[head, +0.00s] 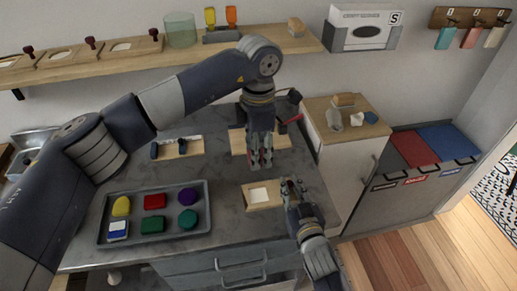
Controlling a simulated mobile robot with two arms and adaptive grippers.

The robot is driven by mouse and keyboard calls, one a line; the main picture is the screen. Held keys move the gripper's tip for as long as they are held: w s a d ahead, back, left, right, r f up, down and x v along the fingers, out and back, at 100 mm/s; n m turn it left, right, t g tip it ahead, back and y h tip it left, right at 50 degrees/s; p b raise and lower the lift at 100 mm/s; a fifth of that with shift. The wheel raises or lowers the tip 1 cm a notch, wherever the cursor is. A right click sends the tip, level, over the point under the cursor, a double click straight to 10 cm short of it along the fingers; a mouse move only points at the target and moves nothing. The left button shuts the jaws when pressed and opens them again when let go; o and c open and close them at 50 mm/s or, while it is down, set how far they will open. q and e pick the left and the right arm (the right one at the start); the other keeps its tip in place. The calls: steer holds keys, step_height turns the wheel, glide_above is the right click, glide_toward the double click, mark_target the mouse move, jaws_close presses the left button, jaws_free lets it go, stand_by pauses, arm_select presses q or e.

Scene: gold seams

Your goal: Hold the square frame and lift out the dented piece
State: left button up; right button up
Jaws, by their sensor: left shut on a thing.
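I cannot tell whether this is a piece or the frame's bare floor, and no dent can be made out. My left gripper (261,163) points down above and behind the frame, apart from it. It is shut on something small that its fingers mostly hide. My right gripper (292,184) is at the frame's right edge with its fingertips apart. I cannot tell whether it touches the frame.
A grey tray (157,240) with several coloured pieces stands at the left. A wooden board (238,141) lies behind my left gripper, and a small wooden holder (180,148) lies left of it. A wood-topped cabinet (340,135) stands at the right. A shelf (120,66) runs above the counter.

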steer(key=o, duration=0.4)
steer(key=v, duration=1.2)
arm_select(q)
steer(key=shift+s+f, duration=0.1)
arm_select(e)
steer(key=shift+s+f, duration=0.15)
